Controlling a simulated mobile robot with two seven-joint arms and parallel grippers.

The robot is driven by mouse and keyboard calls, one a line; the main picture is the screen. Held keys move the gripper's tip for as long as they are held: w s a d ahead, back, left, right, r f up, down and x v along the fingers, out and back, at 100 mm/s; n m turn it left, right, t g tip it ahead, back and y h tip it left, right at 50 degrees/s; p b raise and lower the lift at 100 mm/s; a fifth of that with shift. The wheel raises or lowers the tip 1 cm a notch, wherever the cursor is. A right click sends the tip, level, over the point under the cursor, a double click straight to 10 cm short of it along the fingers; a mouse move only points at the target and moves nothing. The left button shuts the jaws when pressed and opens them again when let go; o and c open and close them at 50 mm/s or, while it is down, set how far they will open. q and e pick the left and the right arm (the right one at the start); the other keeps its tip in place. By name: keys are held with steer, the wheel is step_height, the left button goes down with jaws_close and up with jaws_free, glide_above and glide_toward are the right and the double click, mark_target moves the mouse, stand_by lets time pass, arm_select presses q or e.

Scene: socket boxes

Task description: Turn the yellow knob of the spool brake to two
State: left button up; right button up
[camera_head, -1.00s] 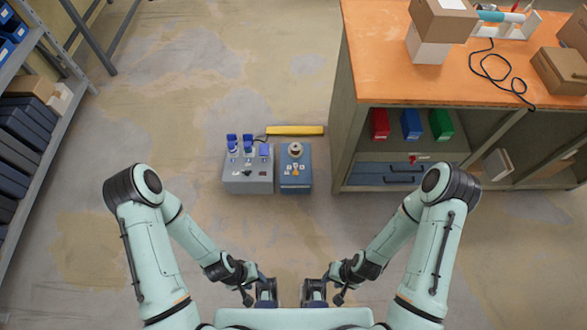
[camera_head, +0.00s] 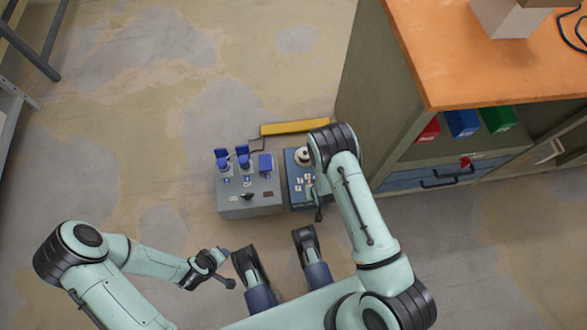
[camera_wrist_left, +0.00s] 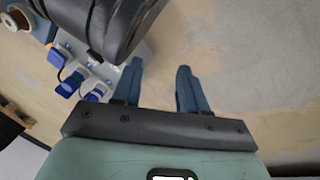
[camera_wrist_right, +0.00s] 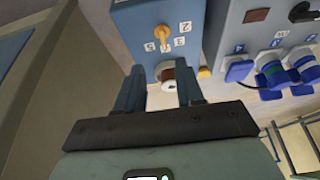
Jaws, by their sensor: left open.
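The spool brake is a blue box (camera_head: 296,190) beside the grey socket box, partly hidden by my right arm in the head view. In the right wrist view its face (camera_wrist_right: 135,22) shows the yellow knob (camera_wrist_right: 162,38) amid small white number labels; which number it points to I cannot tell. The spool (camera_wrist_right: 168,77) shows between my right fingertips, beyond them. My right gripper (camera_wrist_right: 160,88) is open and empty, apart from the knob; my arm hides it in the head view. My left gripper (camera_wrist_left: 157,80) is open and empty, left of my base in the head view (camera_head: 225,256).
The grey socket box (camera_head: 250,193) with blue plugs (camera_head: 243,158) stands left of the spool brake. A yellow bar (camera_head: 295,127) lies behind them. The orange-topped workbench (camera_head: 450,60) stands close on the right.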

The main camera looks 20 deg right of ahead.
steer(key=b+x, duration=0.2)
steer(key=x, duration=0.4)
steer(key=w+b+x, duration=0.1)
steer(key=b+x, duration=0.2)
steer(key=x, duration=0.4)
steer(key=shift+w+r, duration=0.15)
steer(key=shift+r, duration=0.15)
steer(key=shift+w+f, duration=0.25)
steer(key=shift+f, duration=0.2)
arm_select(q)
steer(key=s+a+f+g, duration=0.1)
steer(key=s+f+g, duration=0.2)
steer(key=s+f, duration=0.4)
steer(key=s, duration=0.3)
steer(key=shift+a+f+n+g, duration=0.3)
steer(key=shift+n+g, duration=0.1)
steer(key=shift+s, duration=0.1)
arm_select(e)
jaws_close()
